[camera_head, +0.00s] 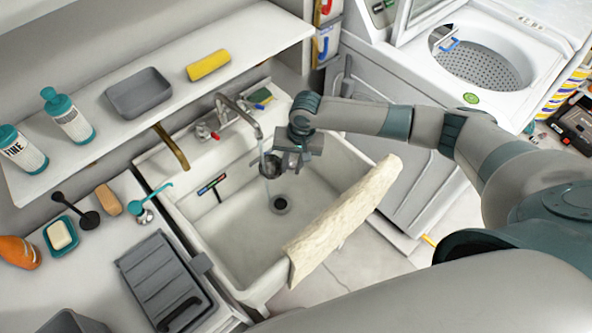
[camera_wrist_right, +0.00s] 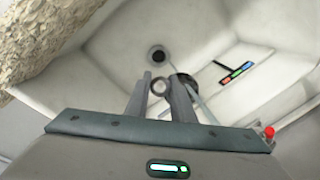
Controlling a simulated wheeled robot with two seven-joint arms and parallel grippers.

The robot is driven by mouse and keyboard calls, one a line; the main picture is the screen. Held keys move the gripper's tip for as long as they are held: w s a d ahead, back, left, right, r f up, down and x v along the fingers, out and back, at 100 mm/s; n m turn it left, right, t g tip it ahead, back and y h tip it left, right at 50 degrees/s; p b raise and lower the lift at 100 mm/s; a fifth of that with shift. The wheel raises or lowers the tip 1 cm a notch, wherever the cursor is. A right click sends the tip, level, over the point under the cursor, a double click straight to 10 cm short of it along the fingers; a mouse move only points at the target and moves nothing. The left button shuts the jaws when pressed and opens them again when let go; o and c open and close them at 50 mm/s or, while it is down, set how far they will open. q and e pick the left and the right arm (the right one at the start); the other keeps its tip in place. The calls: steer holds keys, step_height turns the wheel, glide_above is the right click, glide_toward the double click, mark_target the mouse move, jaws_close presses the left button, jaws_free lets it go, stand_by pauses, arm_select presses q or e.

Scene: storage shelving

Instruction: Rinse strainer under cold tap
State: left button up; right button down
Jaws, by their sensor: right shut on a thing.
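My right gripper (camera_head: 296,160) is over the sink (camera_head: 240,245), just right of the tap's spout. It is shut on the strainer (camera_head: 270,166), a small dark round bowl below the spout. In the right wrist view my gripper fingers (camera_wrist_right: 160,100) have a small ring between them, and the dark strainer bowl (camera_wrist_right: 186,79) shows partly behind a finger. The curved metal tap (camera_head: 240,104) stands at the sink's back edge, with a red-marked handle (camera_head: 214,135). A thin, faint stream of water runs down from the spout at the strainer. My left gripper is out of view.
The sink drain (camera_head: 280,204) is open below. A cream towel (camera_head: 345,215) hangs over the sink's front rim. A grey rack (camera_head: 160,280) and soap dish (camera_head: 61,235) are on the left counter. A shelf (camera_head: 130,125) with bottles overhangs the back left.

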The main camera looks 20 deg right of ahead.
steer(key=shift+w+a+f, duration=0.1)
steer(key=shift+w+f, duration=0.05)
steer(key=shift+w, duration=0.6)
steer(key=shift+d, duration=0.2)
steer(key=shift+d+p, duration=0.4)
steer(key=shift+p, duration=0.05)
stand_by(0.4)
steer(key=shift+s+d+p, duration=0.2)
steer(key=shift+s+p, duration=0.8)
steer(key=shift+p, duration=0.2)
steer(key=shift+s+d+p, duration=0.2)
steer(key=shift+s+p, duration=1.05)
steer(key=shift+s, duration=0.2)
steer(key=shift+s+d+p, duration=0.2)
steer(key=shift+s+p, duration=1.05)
steer(key=shift+s, duration=0.2)
